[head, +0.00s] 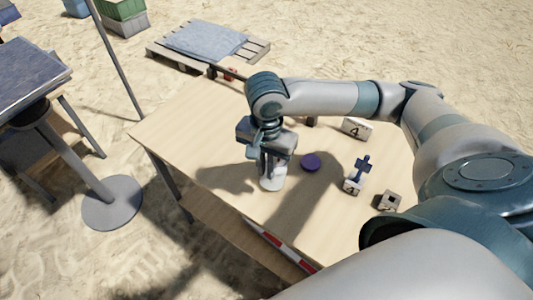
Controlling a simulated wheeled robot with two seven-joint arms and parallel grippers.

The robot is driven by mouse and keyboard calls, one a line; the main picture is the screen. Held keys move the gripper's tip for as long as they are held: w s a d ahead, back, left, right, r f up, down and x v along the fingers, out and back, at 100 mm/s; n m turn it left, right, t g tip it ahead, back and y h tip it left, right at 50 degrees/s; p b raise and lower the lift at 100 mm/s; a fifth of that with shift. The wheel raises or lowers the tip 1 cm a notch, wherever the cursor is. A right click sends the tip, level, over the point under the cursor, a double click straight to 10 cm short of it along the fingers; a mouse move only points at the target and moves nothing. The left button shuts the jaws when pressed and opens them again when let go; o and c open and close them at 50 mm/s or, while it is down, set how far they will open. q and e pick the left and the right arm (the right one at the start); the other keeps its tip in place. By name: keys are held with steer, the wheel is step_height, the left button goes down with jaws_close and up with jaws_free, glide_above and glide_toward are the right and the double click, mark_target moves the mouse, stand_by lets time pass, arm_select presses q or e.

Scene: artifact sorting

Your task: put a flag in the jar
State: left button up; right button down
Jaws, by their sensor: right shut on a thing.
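A small clear or whitish jar (272,183) stands on the wooden table, below my right gripper (268,170). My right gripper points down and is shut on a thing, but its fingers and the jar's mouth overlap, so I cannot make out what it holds. A dark blue flag (363,165) stands upright in a small pale block (351,186). Another small block (389,201), with a dark hole in its top, shows no flag. A purple round disc (310,162), possibly a lid, lies flat right of the jar. My left gripper is out of view.
A block marked 4 (355,128) stands towards the table's back. The table's (190,128) left part is bare. Left of it are a pole on a round base (112,203) and a dark-topped table (25,75). A pallet (205,43) lies on the sand behind.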

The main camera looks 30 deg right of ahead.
steer(key=shift+f, duration=0.95)
steer(key=c, duration=1.7)
jaws_free()
steer(key=shift+c, duration=0.2)
step_height(320, 180, up, 17)
steer(key=shift+r, duration=0.2)
